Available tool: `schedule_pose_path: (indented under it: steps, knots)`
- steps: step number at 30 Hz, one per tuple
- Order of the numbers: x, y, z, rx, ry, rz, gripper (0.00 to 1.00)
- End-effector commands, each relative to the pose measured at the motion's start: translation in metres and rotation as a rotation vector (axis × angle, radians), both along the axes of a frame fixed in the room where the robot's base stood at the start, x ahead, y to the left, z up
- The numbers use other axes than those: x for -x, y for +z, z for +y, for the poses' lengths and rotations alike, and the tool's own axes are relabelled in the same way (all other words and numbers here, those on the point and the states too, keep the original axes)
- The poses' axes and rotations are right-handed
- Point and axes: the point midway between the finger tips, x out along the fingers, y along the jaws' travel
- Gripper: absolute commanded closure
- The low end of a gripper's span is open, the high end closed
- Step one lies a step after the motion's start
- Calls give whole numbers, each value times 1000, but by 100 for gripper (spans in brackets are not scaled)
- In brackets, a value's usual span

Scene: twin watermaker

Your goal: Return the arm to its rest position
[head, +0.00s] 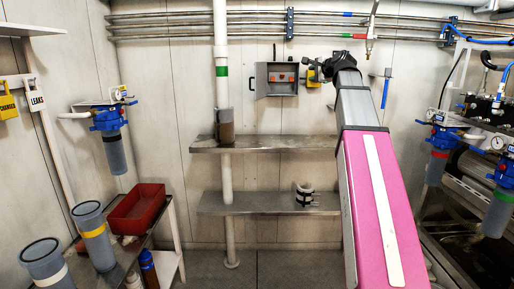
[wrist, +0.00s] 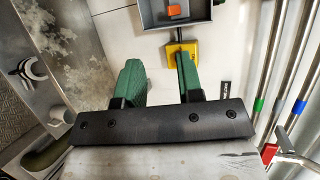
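My arm (head: 378,190), with a pink upper section and a grey end section, stretches from the bottom right of the head view up toward the back wall. My gripper (head: 322,69) is at its far end, small and dark, in front of the wall right of an open grey box. In the wrist view, the two green fingers of my gripper (wrist: 160,65) stand apart with a clear gap and nothing held between them. A yellow tag or lock (wrist: 181,58) shows beyond the right finger, below the grey box (wrist: 150,14). Whether the finger touches it is unclear.
Two metal shelves (head: 262,144) cross the back wall left of my arm. Pipes (head: 255,25) run above. Blue-headed filters and machinery (head: 470,165) stand close on the right. A red bin (head: 136,209) and grey canisters (head: 92,232) are at lower left.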

Motion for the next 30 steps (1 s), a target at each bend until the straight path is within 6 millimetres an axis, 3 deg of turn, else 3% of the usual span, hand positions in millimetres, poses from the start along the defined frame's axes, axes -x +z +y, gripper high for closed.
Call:
schedule_pose_path:
  steps: [9, 17, 23, 30]
  knots:
    - [-2, -40, 4, 66, 14, 36, 66]
    - [-3, -94, 9, 158, 40, 85, 66]
    - [2, -164, 15, 273, 83, 150, 66]
    - [23, -280, 26, 476, 187, 262, 66]
